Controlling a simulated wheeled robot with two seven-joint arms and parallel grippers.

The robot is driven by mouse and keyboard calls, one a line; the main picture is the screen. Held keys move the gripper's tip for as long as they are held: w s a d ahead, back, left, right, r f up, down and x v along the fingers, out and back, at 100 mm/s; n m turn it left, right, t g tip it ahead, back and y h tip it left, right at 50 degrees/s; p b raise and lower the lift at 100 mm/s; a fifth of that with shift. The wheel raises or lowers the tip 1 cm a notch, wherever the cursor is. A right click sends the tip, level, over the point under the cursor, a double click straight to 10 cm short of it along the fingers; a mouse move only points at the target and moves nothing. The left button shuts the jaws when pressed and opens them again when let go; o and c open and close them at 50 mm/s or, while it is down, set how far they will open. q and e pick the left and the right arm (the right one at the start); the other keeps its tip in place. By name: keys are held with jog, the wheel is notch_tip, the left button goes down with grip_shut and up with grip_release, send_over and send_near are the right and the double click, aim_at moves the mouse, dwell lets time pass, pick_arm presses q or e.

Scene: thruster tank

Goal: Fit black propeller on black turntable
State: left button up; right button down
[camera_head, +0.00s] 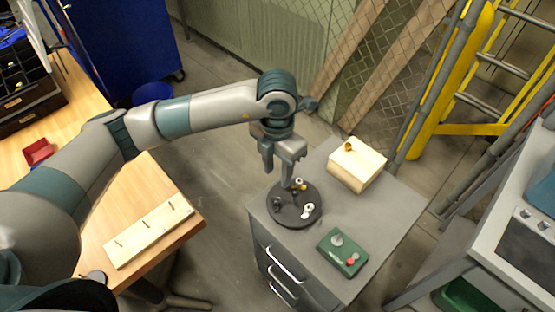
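The black turntable (284,219) is a round dark disc on top of the grey cabinet. Small parts lie on it: white ones (307,210), a yellow one and dark ones. A small dark piece (278,202) at its left may be the black propeller, but it is too small to be sure. My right gripper is not in view.
A cream block (357,169) with a brass-coloured part (348,147) stands behind the turntable. A green control box (342,252) with a grey knob and red button sits in front. A yellow ladder (450,80) stands at right.

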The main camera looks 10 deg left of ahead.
pick_arm(q)
notch_tip(320, 180, up, 5)
jog(key=shift+r+b, duration=0.2)
jog(key=shift+b, duration=0.3)
jog(key=shift+r, duration=0.1)
jog(key=shift+r+p, duration=0.65)
jog(key=shift+r, duration=1.25)
